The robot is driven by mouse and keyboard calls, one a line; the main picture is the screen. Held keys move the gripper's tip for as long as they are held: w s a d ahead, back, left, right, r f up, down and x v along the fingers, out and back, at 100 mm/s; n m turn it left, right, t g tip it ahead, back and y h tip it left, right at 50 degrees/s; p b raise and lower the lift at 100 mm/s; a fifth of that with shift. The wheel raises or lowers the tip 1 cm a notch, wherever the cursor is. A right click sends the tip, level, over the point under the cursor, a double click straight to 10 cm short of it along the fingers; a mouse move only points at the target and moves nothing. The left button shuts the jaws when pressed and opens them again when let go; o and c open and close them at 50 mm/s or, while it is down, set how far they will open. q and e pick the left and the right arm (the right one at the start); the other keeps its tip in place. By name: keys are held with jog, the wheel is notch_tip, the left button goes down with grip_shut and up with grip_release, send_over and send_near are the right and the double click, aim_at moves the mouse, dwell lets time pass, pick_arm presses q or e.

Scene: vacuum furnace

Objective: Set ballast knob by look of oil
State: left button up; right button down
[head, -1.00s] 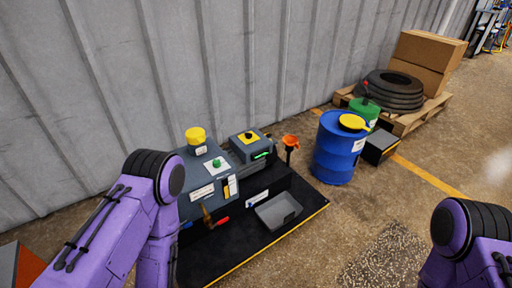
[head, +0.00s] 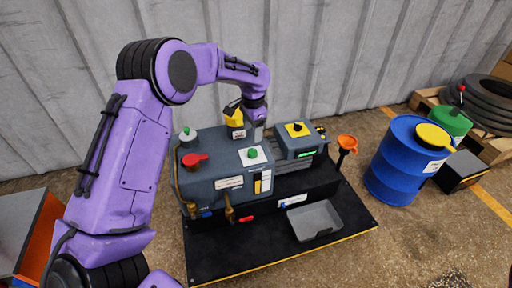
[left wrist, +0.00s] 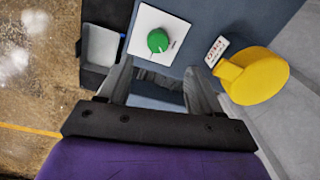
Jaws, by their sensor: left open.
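A grey pump unit (head: 215,165) stands on a black base by the wall. A green knob (head: 252,153) sits on a white plate on its top; it also shows in the left wrist view (left wrist: 157,40) with a pale pointer mark. On the pump's front is a narrow yellow window (head: 257,187) beside a white label; whether this is the oil glass I cannot tell. My left gripper (left wrist: 158,72) is open and empty above the pump, apart from the knob. A yellow cap (left wrist: 258,78) stands right of its fingers. My right gripper is not in view.
A red handle (head: 194,160) is at the pump's left. A grey box with a yellow-plated black knob (head: 296,127) stands behind right. A grey tray (head: 315,222) lies on the base (head: 220,262). An orange funnel (head: 347,142) and blue drum (head: 398,165) stand to the right.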

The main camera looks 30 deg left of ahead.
aim_at(252, 151)
pick_arm(q)
notch_tip(252, 151, down, 10)
jog(key=b, duration=0.3)
jog(key=shift+w+r, duration=0.1)
jog(key=shift+r, duration=0.1)
